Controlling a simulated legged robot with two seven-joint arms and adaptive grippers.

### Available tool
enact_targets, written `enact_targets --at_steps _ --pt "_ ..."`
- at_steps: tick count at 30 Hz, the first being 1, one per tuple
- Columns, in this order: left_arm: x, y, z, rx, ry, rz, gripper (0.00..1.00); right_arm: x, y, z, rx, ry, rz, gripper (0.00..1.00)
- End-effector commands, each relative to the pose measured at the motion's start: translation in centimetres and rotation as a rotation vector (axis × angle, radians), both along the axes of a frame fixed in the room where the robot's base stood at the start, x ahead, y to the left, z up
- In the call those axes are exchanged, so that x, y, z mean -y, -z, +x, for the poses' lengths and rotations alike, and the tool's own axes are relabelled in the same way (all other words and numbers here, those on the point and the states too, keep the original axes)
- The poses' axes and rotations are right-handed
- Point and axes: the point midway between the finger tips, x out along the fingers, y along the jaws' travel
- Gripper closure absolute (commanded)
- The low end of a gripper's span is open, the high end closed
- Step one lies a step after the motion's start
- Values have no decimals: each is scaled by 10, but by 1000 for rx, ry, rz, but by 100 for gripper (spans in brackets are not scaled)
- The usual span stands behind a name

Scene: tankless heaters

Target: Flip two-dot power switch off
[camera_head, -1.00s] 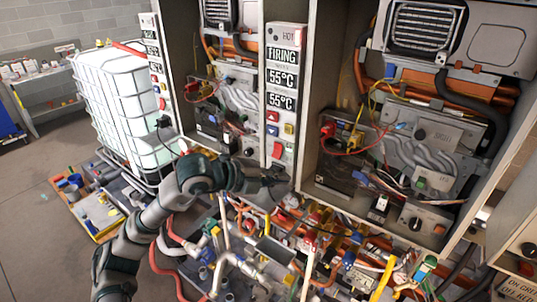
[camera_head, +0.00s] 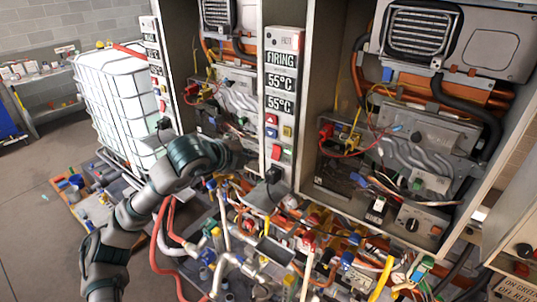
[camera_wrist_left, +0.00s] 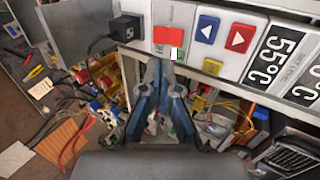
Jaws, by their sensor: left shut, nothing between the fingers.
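A red rocker switch (camera_head: 276,152) sits low on the narrow white control panel (camera_head: 288,40) between the two open cabinets. It also shows in the left wrist view (camera_wrist_left: 167,39), next to a black plug (camera_wrist_left: 125,28). I cannot make out dots on it. A small white and green mark shows at its lower edge in that view. My left gripper (camera_head: 250,158) is just left of the panel. In the left wrist view its blue fingers (camera_wrist_left: 163,68) are shut and empty, with their tips close below the red switch; contact cannot be told. My right gripper is not in view.
A blue arrow button (camera_wrist_left: 207,29), a red arrow button (camera_wrist_left: 239,38) and a yellow button (camera_wrist_left: 212,66) are near the switch. The plug's cable hangs below the panel (camera_head: 273,176). Pipes and fittings (camera_head: 300,245) crowd the area below. A white tank (camera_head: 115,105) stands left.

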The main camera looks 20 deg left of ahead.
Motion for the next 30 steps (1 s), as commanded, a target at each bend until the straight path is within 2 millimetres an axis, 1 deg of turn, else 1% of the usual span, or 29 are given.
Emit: enact_targets --at_steps 1,6,9,13,19,30 --pt "3 4 9 -4 0 1 100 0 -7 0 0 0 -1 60" --pt "11 22 39 -5 -1 -2 100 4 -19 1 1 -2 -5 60" --pt "17 31 54 -3 1 -2 100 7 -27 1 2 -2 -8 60" --pt "22 41 69 -2 0 -2 100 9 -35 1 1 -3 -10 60" --pt "26 49 80 0 0 -1 100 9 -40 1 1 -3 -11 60" --pt "27 51 81 1 1 -1 100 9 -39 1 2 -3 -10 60"
